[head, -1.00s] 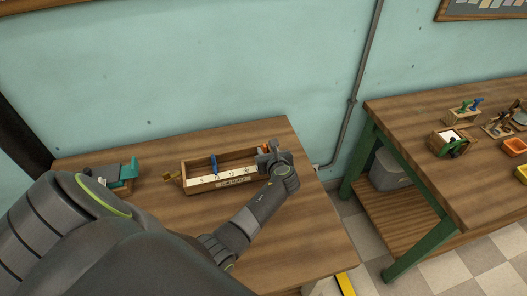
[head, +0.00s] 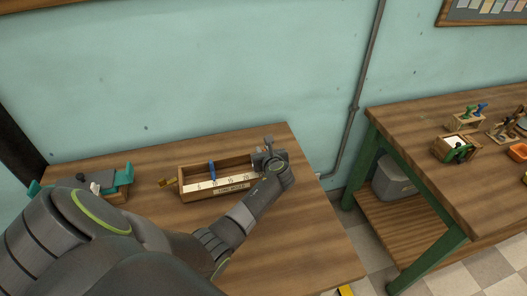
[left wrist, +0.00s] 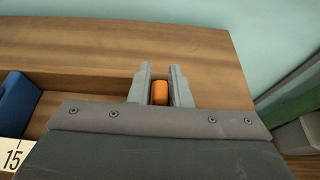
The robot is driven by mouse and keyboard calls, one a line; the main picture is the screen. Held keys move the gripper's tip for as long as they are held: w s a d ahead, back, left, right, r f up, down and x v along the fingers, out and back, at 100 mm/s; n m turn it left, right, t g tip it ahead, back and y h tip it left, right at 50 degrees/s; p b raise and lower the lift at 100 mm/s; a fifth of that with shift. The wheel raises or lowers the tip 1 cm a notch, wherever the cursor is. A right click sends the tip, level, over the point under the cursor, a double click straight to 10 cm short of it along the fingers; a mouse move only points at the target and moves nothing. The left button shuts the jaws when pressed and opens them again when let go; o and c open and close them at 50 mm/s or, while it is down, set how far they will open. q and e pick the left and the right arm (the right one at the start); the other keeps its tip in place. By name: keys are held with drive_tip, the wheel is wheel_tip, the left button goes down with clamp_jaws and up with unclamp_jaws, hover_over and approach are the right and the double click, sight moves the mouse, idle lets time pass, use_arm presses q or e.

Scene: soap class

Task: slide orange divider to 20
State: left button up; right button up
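The wooden box (head: 187,191) with a white number strip (head: 221,183) lies on the left table, its numbers rising from 5 to 20 toward the right. A blue divider (head: 212,170) stands in it between the left end and the middle; it also shows at the left edge of the left wrist view (left wrist: 16,106). My left gripper (head: 265,155) is at the box's right end, near the 20. In the left wrist view the orange divider (left wrist: 160,92) sits closely between its two fingers, which look shut on it. The gripper hides the orange divider in the head view. My right gripper is out of view.
A teal-handled item (head: 124,175) stands at the table's left, partly behind my arm. The table (head: 290,225) is bare in front and to the right of the box. A second table (head: 400,130) with small wooden racks stands at the right, beyond a gap.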

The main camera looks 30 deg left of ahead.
use_arm(q)
clamp_jaws()
drive_tip(key=shift+s+a+p, duration=0.2)
drive_tip(key=shift+p, duration=0.1)
drive_tip(key=s+a+p, duration=0.4)
drive_tip(key=s, duration=0.1)
drive_tip(key=shift+a+r, duration=0.1)
drive_tip(key=shift+r, duration=0.05)
drive_tip(key=shift+s+a+p, duration=0.35)
drive_tip(key=shift+s+p, duration=0.05)
drive_tip(key=shift+f, duration=0.2)
drive_tip(key=shift+o, duration=2.1)
unclamp_jaws()
